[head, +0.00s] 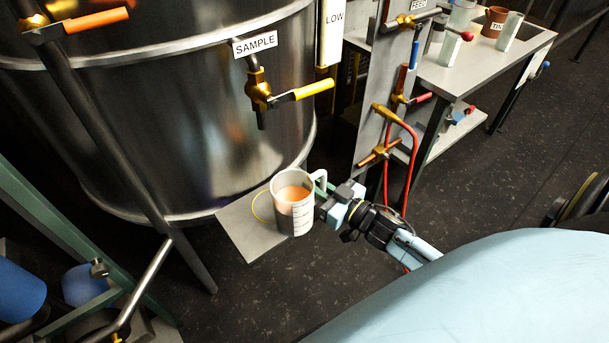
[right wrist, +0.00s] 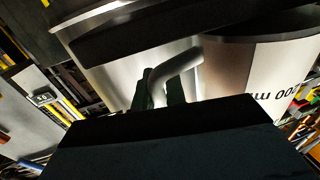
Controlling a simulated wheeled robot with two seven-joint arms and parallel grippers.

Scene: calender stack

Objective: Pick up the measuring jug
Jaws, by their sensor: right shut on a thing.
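The measuring jug (head: 293,203) is a grey-white cup with graduation marks, holding an orange liquid. It appears upright over the small grey shelf (head: 244,236) in front of the steel tank; I cannot tell whether it touches the shelf. My right gripper (head: 324,188) is at the jug's right side, shut on its handle. In the right wrist view, the fingers (right wrist: 163,94) are around the pale curved handle (right wrist: 178,65), and the jug's wall (right wrist: 255,75) fills the upper right. My left gripper is not in view.
The steel tank (head: 170,120) rises behind, with a yellow-handled valve (head: 262,92) under the SAMPLE label, above and left of the jug. A post with valves and a red hose (head: 410,150) stands right. A side table (head: 470,75) holds several cups.

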